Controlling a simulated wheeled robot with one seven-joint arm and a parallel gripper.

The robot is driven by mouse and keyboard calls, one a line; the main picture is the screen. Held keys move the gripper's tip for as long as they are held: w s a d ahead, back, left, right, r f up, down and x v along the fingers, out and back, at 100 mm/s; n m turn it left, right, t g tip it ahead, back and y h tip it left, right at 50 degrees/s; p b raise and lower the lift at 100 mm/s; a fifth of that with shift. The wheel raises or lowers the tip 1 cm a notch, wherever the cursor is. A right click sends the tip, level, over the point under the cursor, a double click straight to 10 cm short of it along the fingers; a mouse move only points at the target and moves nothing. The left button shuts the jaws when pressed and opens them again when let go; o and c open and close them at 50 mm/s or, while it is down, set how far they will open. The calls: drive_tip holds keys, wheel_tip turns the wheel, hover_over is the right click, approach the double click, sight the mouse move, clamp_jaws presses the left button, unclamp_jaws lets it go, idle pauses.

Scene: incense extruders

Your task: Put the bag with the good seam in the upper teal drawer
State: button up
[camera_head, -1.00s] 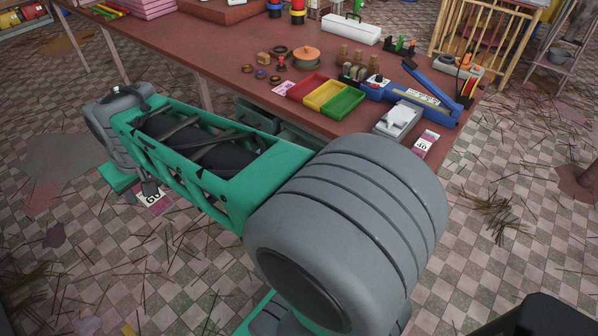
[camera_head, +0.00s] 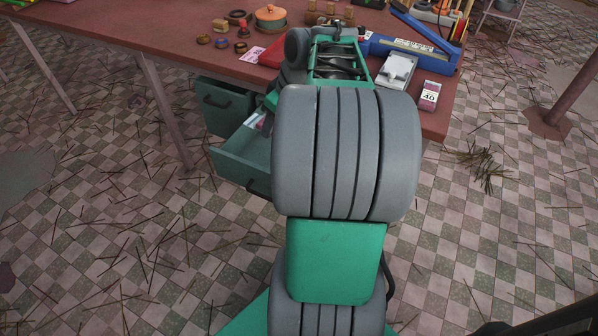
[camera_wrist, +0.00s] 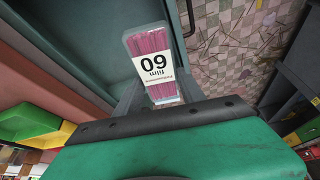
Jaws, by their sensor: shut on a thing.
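A small clear bag of pink sticks with a white label reading 60 (camera_wrist: 154,66) is held upright between the dark fingers of my gripper (camera_wrist: 155,98) in the wrist view. Teal drawer panels (camera_wrist: 55,45) lie close beside and beyond it. In the head view, a teal drawer (camera_head: 235,165) stands pulled out under the table. A white and pink piece, probably this bag (camera_head: 256,122), shows at its rear edge, beside my partly hidden gripper (camera_head: 269,103). Another teal drawer front (camera_head: 222,106) is shut at left. Which is upper is unclear. The seam is not readable.
A bag marked 40 (camera_head: 430,95) lies on the table's right edge, near a white device (camera_head: 397,70) and a blue sealer (camera_head: 415,45). Another pink-labelled bag (camera_head: 253,54) lies left of the trays. A table leg (camera_head: 167,110) stands left of the drawers.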

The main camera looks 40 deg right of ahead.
drive_tip(key=s+d+f+n+b, duration=0.2)
drive_tip(key=s+d+f+b, duration=0.4)
drive_tip(key=s+d+f, duration=0.5)
drive_tip(key=shift+y, duration=0.3)
drive_tip(key=w+a+f+b, duration=0.1)
drive_tip(key=w+f, duration=0.1)
drive_tip(key=w, duration=0.2)
drive_tip(key=w+a+f+b, duration=0.1)
drive_tip(key=w+f, duration=0.1)
drive_tip(key=w, duration=0.1)
drive_tip(key=w+a+f+b, duration=0.1)
drive_tip(key=w+f, duration=0.2)
drive_tip(key=w, duration=0.1)
drive_tip(key=shift+w, duration=0.3)
drive_tip(key=shift+w+f, duration=0.2)
drive_tip(key=shift+w, duration=0.05)
drive_tip(key=shift+w+a+f+m+b, duration=0.1)
drive_tip(key=shift+f+b, duration=0.1)
drive_tip(key=shift+f, duration=0.4)
drive_tip(key=shift+w+f+m+b, duration=0.15)
drive_tip(key=shift+f+b, duration=0.1)
drive_tip(key=shift+f, duration=0.4)
drive_tip(key=shift+w+a+f+m+b, duration=0.1)
drive_tip(key=shift+f+b, duration=0.1)
drive_tip(key=shift+f, duration=0.4)
